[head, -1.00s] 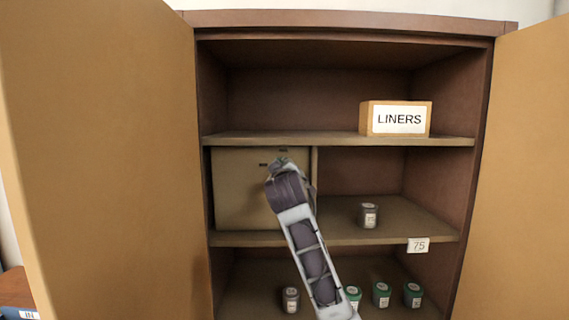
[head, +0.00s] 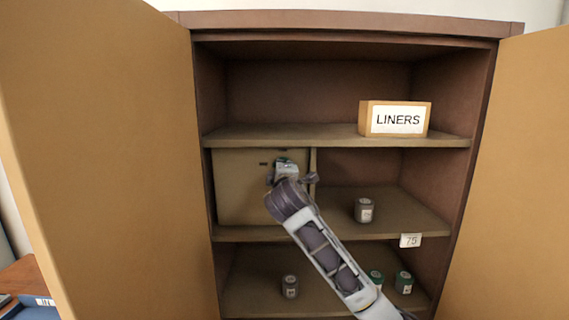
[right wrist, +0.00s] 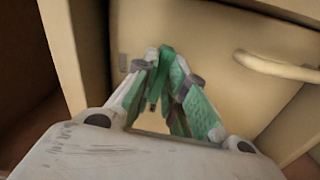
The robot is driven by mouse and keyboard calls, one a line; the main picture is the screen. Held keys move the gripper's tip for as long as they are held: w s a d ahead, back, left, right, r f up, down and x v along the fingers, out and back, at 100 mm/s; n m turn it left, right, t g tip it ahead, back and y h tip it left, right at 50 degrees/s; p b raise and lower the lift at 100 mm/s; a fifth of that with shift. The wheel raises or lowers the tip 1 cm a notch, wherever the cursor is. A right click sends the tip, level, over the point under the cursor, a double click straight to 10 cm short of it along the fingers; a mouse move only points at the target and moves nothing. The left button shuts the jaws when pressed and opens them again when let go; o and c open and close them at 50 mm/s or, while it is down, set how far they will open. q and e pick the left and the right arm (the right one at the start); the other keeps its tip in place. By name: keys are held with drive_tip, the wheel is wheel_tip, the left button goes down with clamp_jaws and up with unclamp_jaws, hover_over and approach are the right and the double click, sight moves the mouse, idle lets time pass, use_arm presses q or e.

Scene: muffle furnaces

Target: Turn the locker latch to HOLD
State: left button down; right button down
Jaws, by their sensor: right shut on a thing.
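The locker (head: 236,190) is a tan box with a closed front door, on the left of the cabinet's middle shelf. Small dark marks show near the top of its door in the head view. My right gripper (head: 291,172) is at the upper right of this door. In the right wrist view its green-padded fingers (right wrist: 160,62) come together against the tan door (right wrist: 215,25), shut on the latch, which is mostly hidden between them. I cannot read the latch's position. A curved tan handle (right wrist: 275,68) stands out to the right of the fingers. My left gripper is not in view.
Cabinet doors stand open at left (head: 100,150) and right (head: 520,170). A LINERS box (head: 396,118) sits on the upper shelf. A dark jar (head: 364,210) stands right of the locker, above a 75 tag (head: 411,241). More jars, including a dark one (head: 290,286), stand below.

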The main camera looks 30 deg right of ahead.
drive_tip(key=shift+r+n+p, duration=0.1)
drive_tip(key=shift+n+p, duration=0.45)
drive_tip(key=shift+n, duration=0.15)
drive_tip(key=c, duration=1.5)
unclamp_jaws()
drive_tip(key=shift+o, duration=0.2)
drive_tip(key=v, duration=1.2)
